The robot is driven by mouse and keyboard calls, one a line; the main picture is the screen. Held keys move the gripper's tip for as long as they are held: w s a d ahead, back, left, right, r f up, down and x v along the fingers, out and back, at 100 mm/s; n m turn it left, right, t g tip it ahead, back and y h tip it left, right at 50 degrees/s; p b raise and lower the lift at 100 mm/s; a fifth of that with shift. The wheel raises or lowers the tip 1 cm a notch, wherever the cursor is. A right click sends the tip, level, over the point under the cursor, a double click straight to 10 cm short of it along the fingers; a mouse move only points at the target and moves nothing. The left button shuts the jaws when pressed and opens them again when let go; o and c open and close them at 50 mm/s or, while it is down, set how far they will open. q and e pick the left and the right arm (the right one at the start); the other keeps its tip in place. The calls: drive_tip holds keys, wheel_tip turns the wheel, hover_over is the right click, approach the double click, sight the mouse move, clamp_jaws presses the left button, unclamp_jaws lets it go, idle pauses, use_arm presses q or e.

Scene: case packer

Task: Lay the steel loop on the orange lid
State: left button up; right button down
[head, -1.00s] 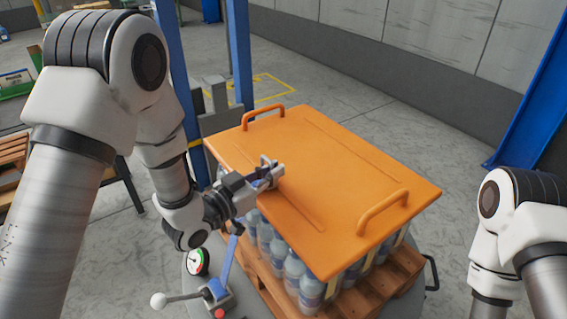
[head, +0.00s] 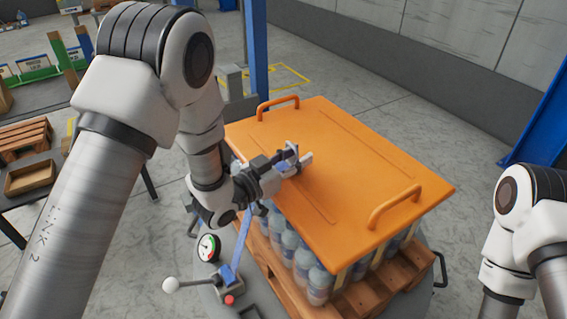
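The orange lid (head: 345,160) lies flat on top of a stack of bottles (head: 302,258), with a raised handle at each end. My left gripper (head: 299,157) is over the lid's left edge, low and close to its surface. Its two fingertips show slightly apart, with a small bluish patch between them. I cannot tell whether it holds anything, and I cannot make out the steel loop; the fingers may hide it. My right arm is at the right edge of the view, and its gripper is out of view.
The bottles stand on a wooden pallet (head: 272,270). A gauge (head: 208,247) and a lever box with a white knob (head: 171,285) and red button stand in front. A blue post (head: 256,50) rises behind the lid.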

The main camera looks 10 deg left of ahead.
use_arm(q)
drive_tip(key=b+v, duration=0.1)
drive_tip(key=v, duration=1)
drive_tip(key=s+a+f+n+g+y, duration=0.1)
drive_tip(key=s+f+n+g+y, duration=0.15)
drive_tip(key=f, duration=0.75)
drive_tip(key=s+a+f+n+g+y, duration=0.1)
drive_tip(key=s+a+f+g+y, duration=0.2)
drive_tip(key=f, duration=0.7)
drive_tip(key=s+a+f+n+g+y, duration=0.2)
drive_tip(key=s+f+g, duration=0.2)
drive_tip(key=s+f, duration=0.3)
drive_tip(key=s+a+f+n+g+y, duration=0.1)
drive_tip(key=s+f+g, duration=0.4)
drive_tip(key=s, duration=0.8)
wheel_tip(320, 180, down, 3)
drive_tip(key=shift+a+r+n+y, duration=0.15)
drive_tip(key=shift+a+n+y, duration=0.2)
drive_tip(key=shift+a+y, duration=0.3)
drive_tip(key=shift+g, duration=0.25)
wheel_tip(320, 180, up, 6)
drive_tip(key=p, duration=0.5)
drive_tip(key=shift+s+d, duration=0.1)
